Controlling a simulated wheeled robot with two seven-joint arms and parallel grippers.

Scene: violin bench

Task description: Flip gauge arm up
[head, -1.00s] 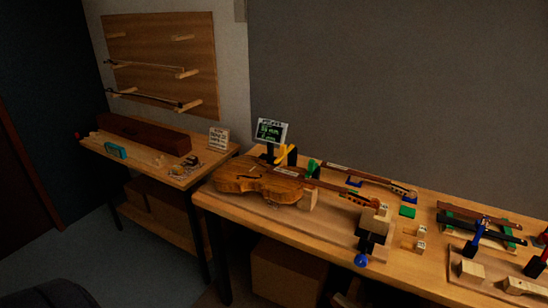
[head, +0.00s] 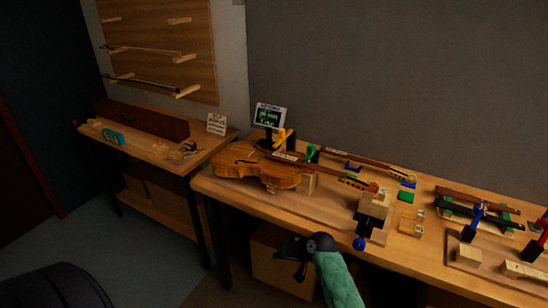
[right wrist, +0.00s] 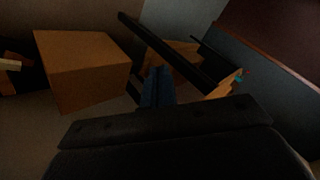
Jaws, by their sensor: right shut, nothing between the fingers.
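The violin (head: 255,166) lies on the bench with its neck pointing right. Behind it stands a small gauge display (head: 269,116) with green text, too small to read. A yellow lever (head: 283,138), seemingly the gauge arm, slants up to the right beside the dark stand below the display. Its lower end is partly hidden by the violin. My right gripper (head: 287,250) is in front of the bench, below and well apart from the violin and lever. Its fingers (right wrist: 157,88) are shut and empty in the right wrist view. My left gripper is out of view.
A dark block fixture with a blue knob (head: 359,244) stands at the bench's front edge, right of my gripper. A green clip (head: 310,152) stands near the violin's neck. A cardboard box (head: 280,270) sits under the bench. A side table (head: 160,165) stands left.

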